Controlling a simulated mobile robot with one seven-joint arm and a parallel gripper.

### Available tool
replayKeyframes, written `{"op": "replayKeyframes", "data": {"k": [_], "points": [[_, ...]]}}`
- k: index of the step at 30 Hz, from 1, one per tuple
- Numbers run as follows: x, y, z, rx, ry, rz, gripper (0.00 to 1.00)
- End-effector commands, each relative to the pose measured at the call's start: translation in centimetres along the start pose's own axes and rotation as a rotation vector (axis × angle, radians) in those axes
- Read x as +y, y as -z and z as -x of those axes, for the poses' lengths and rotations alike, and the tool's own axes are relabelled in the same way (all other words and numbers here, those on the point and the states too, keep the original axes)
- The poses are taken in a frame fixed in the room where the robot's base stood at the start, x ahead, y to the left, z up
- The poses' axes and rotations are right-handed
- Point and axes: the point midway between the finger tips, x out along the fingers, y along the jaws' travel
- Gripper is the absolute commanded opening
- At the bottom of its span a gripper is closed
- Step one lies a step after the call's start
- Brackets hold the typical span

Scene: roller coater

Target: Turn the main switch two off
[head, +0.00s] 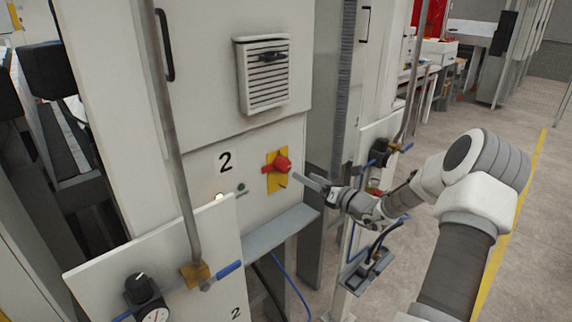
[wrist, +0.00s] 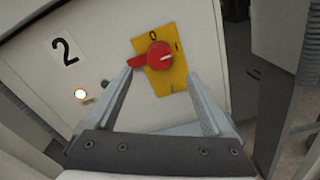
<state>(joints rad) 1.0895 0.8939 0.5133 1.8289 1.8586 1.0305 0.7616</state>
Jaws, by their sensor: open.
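The main switch two is a red rotary knob (head: 281,163) on a yellow plate (head: 271,184), fixed to the pale cabinet panel right of a "2" label (head: 226,162). In the wrist view the knob (wrist: 157,56) has a lug pointing left and a light mark on its right part. A "0" shows above it on the yellow plate (wrist: 168,82). My gripper (head: 308,181) is open just right of the switch in the head view. In the wrist view its fingers (wrist: 159,78) stand on either side of the knob's lower area, with nothing held. Contact cannot be told.
A lit lamp (wrist: 81,94) and a small green button (head: 241,188) sit left of the switch. A grey ledge (head: 280,230) juts out below it. A vented box (head: 264,75) is above. A vertical pipe (head: 172,130) and pressure gauge (head: 153,315) stand left.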

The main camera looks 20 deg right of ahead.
Motion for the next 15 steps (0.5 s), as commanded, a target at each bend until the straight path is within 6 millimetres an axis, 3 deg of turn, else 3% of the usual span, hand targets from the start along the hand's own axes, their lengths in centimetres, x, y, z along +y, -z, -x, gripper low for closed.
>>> {"op": "replayKeyframes", "data": {"k": [6,15], "points": [[0.2,-0.1,-4.9,0.0,-0.003,0.0,0.86],[0.1,-0.1,-9.1,0.0,-0.001,0.001,0.86]]}}
